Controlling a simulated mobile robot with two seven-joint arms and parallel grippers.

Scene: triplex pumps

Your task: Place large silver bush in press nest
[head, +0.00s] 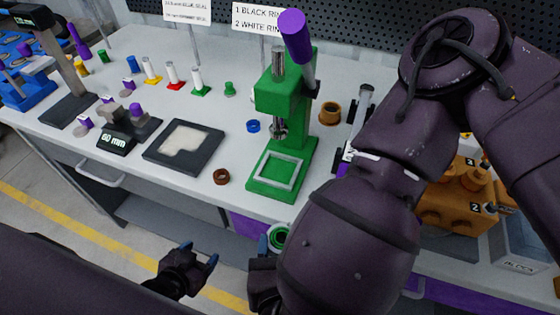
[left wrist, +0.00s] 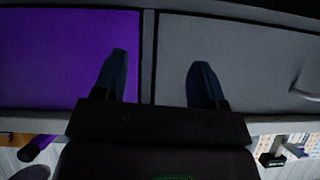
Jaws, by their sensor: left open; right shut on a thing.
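The green press (head: 287,110) stands on the bench with its purple handle (head: 295,35) raised. Its nest (head: 269,170) is a pale square frame on the green base, and it looks empty. My right gripper (head: 268,245) is shut on a round, pale ring-like part with green in it (head: 279,237), probably the large silver bush. It is held in front of the bench edge, below the press, and my right arm hides part of it. My left gripper (head: 199,256) is open and empty in front of the bench. Its spread fingers also show in the left wrist view (left wrist: 160,85).
A brown ring (head: 221,176) and a blue ring (head: 253,126) lie left of the press. A dark tray (head: 183,149) and a 60 mm gauge (head: 122,135) stand further left. A bronze bush (head: 330,113) and orange pump block (head: 455,200) are to the right.

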